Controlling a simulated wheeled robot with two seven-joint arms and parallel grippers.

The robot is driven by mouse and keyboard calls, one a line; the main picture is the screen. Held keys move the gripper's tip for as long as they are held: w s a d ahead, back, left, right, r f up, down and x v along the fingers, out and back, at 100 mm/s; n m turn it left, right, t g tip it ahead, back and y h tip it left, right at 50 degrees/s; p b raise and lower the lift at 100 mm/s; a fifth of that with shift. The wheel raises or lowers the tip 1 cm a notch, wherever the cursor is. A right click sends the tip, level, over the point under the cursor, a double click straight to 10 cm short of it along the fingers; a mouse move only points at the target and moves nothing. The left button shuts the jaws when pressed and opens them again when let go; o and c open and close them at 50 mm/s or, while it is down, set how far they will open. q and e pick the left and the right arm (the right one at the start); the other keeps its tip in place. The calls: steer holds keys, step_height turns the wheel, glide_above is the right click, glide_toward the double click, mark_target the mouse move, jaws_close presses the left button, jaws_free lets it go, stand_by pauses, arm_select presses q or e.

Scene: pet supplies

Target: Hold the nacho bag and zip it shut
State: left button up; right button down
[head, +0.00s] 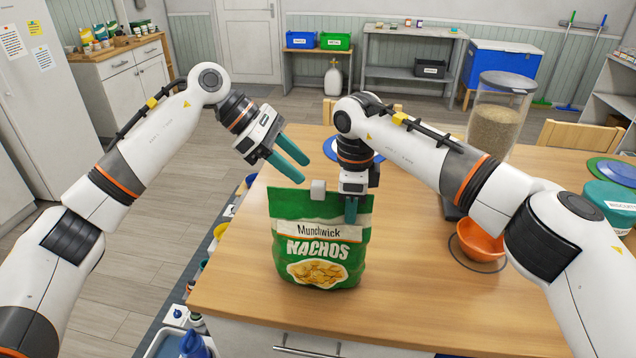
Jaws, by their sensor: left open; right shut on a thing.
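The green nacho bag (318,240) stands upright on the wooden table, its "Munchwick Nachos" label facing me. A small pale grey block (317,190), which looks like the zip slider, sits at the middle of its top edge. My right gripper (350,218) points down and is shut on the bag's top edge near its right corner. My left gripper (304,172) is open and empty, just above and left of the block, apart from the bag. I cannot tell from here how far the zip is closed.
A blue plate (350,152) lies behind the bag. The table's left edge is close to the bag. The table front is clear.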

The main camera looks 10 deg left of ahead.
mark_target(318, 184)
arm_select(q)
steer(key=x, duration=0.6)
steer(key=shift+d+f, duration=0.15)
steer(key=shift+c, duration=0.2)
jaws_close()
